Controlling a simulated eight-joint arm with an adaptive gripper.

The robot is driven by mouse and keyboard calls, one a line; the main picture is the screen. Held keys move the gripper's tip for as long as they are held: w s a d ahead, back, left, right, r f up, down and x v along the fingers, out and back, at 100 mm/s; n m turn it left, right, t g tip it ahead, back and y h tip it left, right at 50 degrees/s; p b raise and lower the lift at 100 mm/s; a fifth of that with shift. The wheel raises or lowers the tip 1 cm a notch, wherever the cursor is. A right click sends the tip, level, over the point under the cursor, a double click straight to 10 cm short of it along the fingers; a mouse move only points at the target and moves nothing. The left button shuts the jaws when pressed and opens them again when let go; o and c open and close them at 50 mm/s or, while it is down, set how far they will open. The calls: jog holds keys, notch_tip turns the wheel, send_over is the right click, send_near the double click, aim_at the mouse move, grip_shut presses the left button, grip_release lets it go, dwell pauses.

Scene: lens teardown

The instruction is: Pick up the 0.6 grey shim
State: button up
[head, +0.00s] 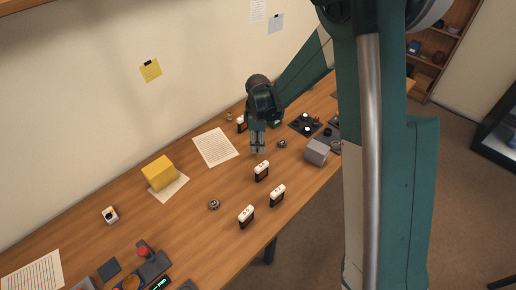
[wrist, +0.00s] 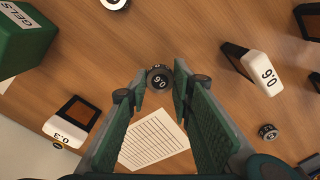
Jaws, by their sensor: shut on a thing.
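My gripper (head: 258,148) is over the far part of the wooden table in the head view. In the wrist view its two green-padded fingers (wrist: 159,88) are shut on a small round dark grey shim (wrist: 158,82). The shim has a white label that looks like 0.6 and sits between the fingertips. In the head view the shim cannot be made out at the fingertips. I cannot tell whether it touches the table.
A white-topped stand marked 0.6 (wrist: 262,68) and one marked 0.3 (wrist: 66,132) are nearby. A green GELS box (wrist: 22,40) and another small round piece (wrist: 268,132) flank the gripper. A grey block (head: 317,152) and yellow box (head: 159,172) stand on the table (head: 180,235).

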jog(key=shift+r+p, duration=0.3)
jog(key=shift+r, duration=2.9)
